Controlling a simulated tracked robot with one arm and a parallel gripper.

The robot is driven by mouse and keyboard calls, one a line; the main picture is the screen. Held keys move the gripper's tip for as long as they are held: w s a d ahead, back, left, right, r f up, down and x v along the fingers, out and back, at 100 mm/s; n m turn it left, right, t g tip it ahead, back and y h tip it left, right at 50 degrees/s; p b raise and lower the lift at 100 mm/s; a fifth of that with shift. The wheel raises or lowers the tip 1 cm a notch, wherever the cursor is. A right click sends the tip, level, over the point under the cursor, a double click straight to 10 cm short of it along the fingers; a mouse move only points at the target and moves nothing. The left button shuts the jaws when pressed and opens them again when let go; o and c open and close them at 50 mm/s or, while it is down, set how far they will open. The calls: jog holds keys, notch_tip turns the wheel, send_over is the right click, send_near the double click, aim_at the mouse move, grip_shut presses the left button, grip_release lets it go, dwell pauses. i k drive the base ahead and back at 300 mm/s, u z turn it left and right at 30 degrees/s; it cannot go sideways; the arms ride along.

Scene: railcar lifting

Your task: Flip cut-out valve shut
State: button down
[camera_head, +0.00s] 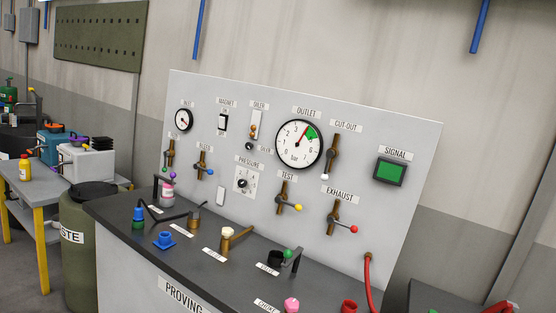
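The cut-out valve (333,154) is on the upright grey panel, under the "CUT-OUT" label (345,126) and right of the outlet gauge. It has a brown body in line with a vertical pipe piece. Its lever hangs down along the body, with a white knob (325,177) at the lower end. Nothing touches it. My gripper is not in view.
The outlet gauge (298,145) has a green sector at upper right. The test valve (283,198) with yellow knob and exhaust valve (334,217) with red knob sit below. The bench top (215,272) carries several fittings. A red hose (368,275) hangs at right.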

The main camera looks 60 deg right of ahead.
aim_at(330, 154)
jog(key=z, duration=0.35)
jog(key=i, duration=1.15)
jog(key=z, duration=1)
jog(key=i, duration=0.5)
jog(key=z, duration=0.3)
jog(key=k, duration=0.95)
jog(key=z, duration=0.2)
jog(key=i, duration=0.95)
jog(key=u, duration=0.1)
